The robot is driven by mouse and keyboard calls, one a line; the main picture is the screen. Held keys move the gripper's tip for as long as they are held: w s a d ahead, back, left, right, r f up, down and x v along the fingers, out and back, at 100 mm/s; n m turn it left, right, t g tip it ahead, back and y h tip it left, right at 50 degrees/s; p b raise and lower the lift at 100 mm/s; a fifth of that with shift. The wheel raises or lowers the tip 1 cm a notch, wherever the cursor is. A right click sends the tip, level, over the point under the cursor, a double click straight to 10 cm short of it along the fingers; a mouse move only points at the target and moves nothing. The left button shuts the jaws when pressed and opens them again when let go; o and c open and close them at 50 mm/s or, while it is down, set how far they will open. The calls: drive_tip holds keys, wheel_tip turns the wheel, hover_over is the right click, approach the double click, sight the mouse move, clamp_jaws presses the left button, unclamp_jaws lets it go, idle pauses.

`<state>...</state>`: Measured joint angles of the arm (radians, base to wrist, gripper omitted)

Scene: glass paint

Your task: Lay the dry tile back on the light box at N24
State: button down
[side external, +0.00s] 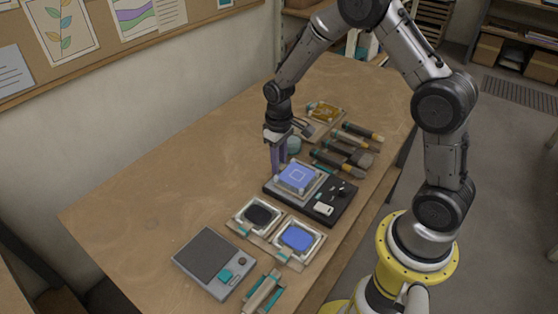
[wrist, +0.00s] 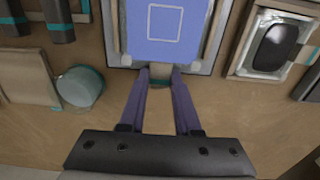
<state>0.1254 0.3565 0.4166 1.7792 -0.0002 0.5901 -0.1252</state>
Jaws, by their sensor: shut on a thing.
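A blue tile with a white square outline (side external: 297,177) sits in a pale frame over the dark light box (side external: 340,197). The tile also shows at the top of the wrist view (wrist: 165,25). My gripper (side external: 279,168) is upright at the tile's far-left edge. No N24 mark is readable.
A dark framed tile (side external: 258,214) and a blue framed tile (side external: 298,238) lie in front of the light box. The table's left is clear.

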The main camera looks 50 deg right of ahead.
drive_tip(key=shift+f, duration=0.25)
idle(0.7)
drive_tip(key=c, duration=0.5)
unclamp_jaws()
drive_tip(key=shift+c, duration=0.2)
wheel_tip(320, 180, up, 20)
drive_tip(key=s+a+t, duration=0.1)
drive_tip(key=t, duration=0.1)
drive_tip(key=s+a+r+t, duration=0.2)
drive_tip(key=s+a+r, duration=0.1)
drive_tip(key=s+r, duration=0.45)
drive_tip(key=s+f, duration=0.2)
drive_tip(key=s, duration=0.5)
drive_tip(key=s+a+f+t, duration=0.1)
drive_tip(key=s, duration=0.6)
drive_tip(key=shift+s+f+t, duration=0.3)
drive_tip(key=shift+s+f, duration=0.05)
drive_tip(key=shift+f, duration=0.05)
